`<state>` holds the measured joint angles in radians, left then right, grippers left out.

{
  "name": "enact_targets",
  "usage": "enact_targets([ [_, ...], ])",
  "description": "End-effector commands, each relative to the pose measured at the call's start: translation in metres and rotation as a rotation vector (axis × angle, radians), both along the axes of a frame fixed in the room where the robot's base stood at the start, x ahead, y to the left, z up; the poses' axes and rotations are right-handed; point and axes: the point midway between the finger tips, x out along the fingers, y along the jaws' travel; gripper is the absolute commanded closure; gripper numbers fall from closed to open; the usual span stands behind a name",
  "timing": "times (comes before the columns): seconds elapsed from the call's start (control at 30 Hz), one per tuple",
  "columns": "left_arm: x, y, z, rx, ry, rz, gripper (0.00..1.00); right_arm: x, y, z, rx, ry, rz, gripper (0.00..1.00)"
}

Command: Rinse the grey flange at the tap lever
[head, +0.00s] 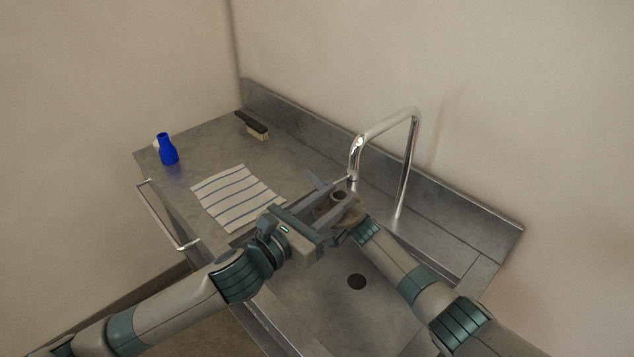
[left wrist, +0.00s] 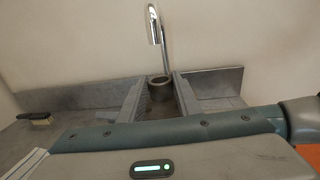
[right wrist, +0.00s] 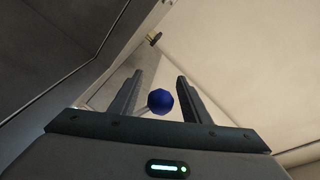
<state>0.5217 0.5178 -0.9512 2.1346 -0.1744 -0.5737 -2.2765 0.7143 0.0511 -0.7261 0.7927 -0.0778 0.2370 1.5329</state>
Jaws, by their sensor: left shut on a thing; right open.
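The grey flange (head: 338,196) is a short tube on a wider base. It also shows in the left wrist view (left wrist: 160,89). My left gripper (left wrist: 157,79) is shut on it and holds it beside the tap, over the back of the sink. The chrome tap (head: 410,140) arches behind it. My right gripper (right wrist: 159,78) is open; it is largely hidden behind the left one in the head view. A round blue thing (right wrist: 160,101) shows between its open fingers, apart from them; I cannot tell for sure whether it is the lever's knob. The lever is not clear in the head view.
The steel sink (head: 385,310) has a dark drain (head: 356,282). A striped cloth (head: 237,197), a blue bottle (head: 168,149) and a brush (head: 252,125) lie or stand on the counter (head: 210,140) at left. A bar handle (head: 165,217) runs along the left front edge.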

Motion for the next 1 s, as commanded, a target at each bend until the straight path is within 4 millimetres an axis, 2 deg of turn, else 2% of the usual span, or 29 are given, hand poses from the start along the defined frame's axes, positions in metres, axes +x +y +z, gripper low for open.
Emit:
enact_targets([
  [0.43, 0.0001, -0.0001, 0.0006, -0.001, -0.001, 0.0, 0.96, 0.0031, 0.0025, 0.0005, 0.0, 0.0, 0.0, 0.57],
  [0.6, 0.0, 0.0, 0.0006, -0.001, -0.001, 0.0, 0.96, 0.0031, 0.0024, 0.0003, 0.0, 0.0, 0.001, 0.97],
  [0.63, -0.0001, -0.0001, 0.0006, -0.001, -0.001, 0.0, 0.96, 0.0031, 0.0024, 0.0003, 0.0, 0.0, 0.001, 1.0],
  [1.0, 0.0, 0.0, 0.0006, -0.001, -0.001, 0.0, 0.96, 0.0094, 0.0057, 0.0034, 0.005, -0.007, -0.046, 1.0],
])
